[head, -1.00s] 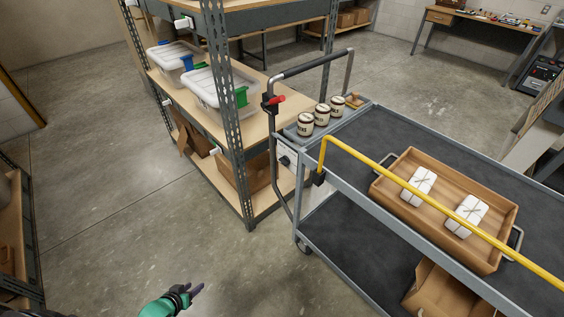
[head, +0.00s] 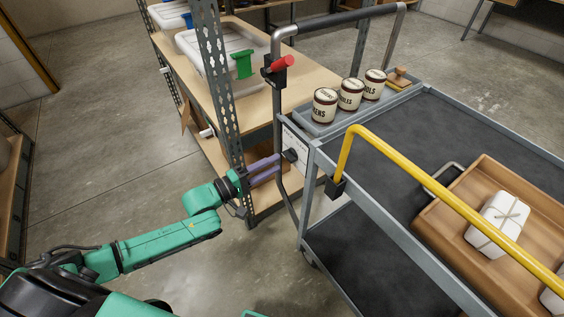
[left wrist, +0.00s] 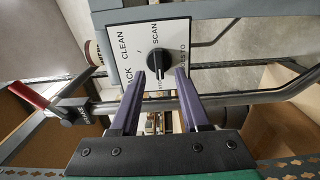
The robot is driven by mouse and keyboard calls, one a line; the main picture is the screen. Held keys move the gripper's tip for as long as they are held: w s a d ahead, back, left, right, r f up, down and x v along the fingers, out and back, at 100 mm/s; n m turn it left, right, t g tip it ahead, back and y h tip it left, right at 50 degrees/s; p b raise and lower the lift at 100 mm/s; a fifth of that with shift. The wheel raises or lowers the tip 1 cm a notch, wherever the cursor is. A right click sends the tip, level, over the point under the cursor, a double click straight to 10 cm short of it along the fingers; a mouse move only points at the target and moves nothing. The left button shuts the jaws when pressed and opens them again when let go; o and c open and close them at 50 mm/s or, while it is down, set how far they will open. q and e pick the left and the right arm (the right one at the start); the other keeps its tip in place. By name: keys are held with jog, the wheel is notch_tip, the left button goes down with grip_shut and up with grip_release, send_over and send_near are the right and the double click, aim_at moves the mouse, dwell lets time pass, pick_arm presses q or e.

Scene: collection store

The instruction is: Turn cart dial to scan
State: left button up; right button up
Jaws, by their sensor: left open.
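The cart dial is a black knob (left wrist: 158,62) on a white plate (left wrist: 118,62) at the cart's handle end. In the left wrist view I read CLEAN and SCAN on the plate; other labels are partly hidden by the fingers. I cannot tell surely which label the knob points to. In the head view the knob (head: 290,155) shows small beside the handle post. My left gripper (head: 278,164) is open, its purple fingers reaching toward the dial. In the left wrist view its fingertips (left wrist: 161,75) lie either side of the knob's lower part; contact cannot be told.
The grey cart (head: 400,215) carries several things: lidded jars (head: 350,94), a wooden tray (head: 440,215) with white parcels, and a yellow rail (head: 440,195). The handle post with a red lever (head: 282,65) stands close by the gripper. A shelf upright (head: 218,85) is just left.

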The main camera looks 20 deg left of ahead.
aim_at(286, 158)
pick_arm(q)
jog(key=x, duration=0.3)
jog(key=shift+w+d, duration=0.25)
grip_shut()
pick_arm(e)
jog(key=shift+w+a+f, duration=0.15)
jog(key=shift+w, duration=0.05)
